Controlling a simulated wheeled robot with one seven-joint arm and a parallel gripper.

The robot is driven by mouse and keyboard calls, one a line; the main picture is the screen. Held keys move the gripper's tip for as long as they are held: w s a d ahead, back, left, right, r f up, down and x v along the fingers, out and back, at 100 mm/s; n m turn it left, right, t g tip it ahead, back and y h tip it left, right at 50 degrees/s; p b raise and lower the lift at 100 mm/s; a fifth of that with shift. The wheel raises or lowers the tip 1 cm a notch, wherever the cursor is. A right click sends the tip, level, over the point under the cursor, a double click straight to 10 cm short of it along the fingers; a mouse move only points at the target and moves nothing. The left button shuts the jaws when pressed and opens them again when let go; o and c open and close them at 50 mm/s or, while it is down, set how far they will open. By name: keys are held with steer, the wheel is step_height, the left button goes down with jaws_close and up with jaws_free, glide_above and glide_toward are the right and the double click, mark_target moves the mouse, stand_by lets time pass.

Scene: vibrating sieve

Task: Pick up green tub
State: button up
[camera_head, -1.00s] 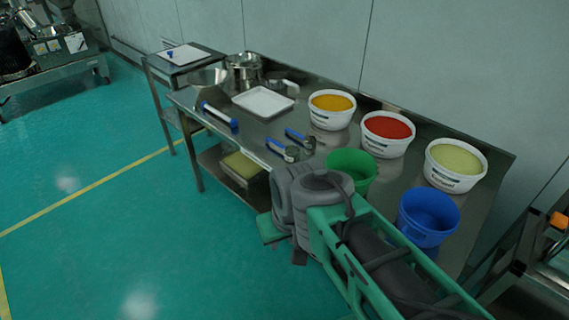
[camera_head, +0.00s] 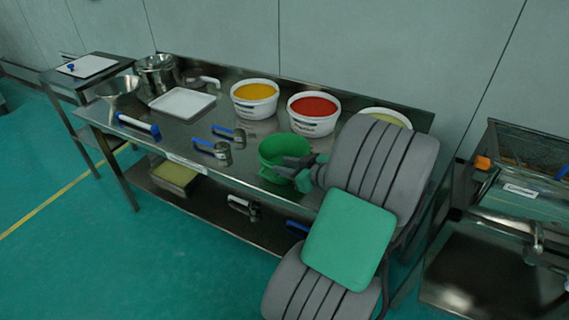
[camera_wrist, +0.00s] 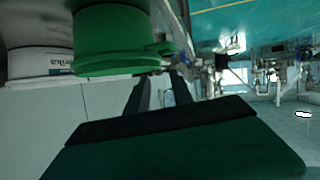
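The green tub (camera_head: 284,150) stands upright on the steel table, near its front edge. In the head view my gripper (camera_head: 288,166) is at the tub's front right side, with its dark fingers overlapping it. In the wrist view, which looks upside down, the green tub (camera_wrist: 105,40) fills the upper left, rim downward. There the two dark fingers of my gripper (camera_wrist: 161,82) are apart, with a gap between them, close to the tub's rim. I cannot tell whether they touch it. My arm hides part of the table to the right.
A white tub of yellow stuff (camera_head: 255,99) and one of red stuff (camera_head: 313,115) stand behind the green tub. A third white tub (camera_head: 386,117) is partly hidden by my arm. Blue-handled scoops (camera_head: 222,150) and a white tray (camera_head: 182,103) lie left on the table (camera_head: 215,116).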

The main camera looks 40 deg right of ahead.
steer(key=p+x, duration=0.1)
steer(key=x, duration=0.6)
steer(key=shift+w+p, duration=0.3)
steer(key=shift+w, duration=0.05)
steer(key=shift+r, duration=0.1)
steer(key=shift+c, duration=0.5)
jaws_close()
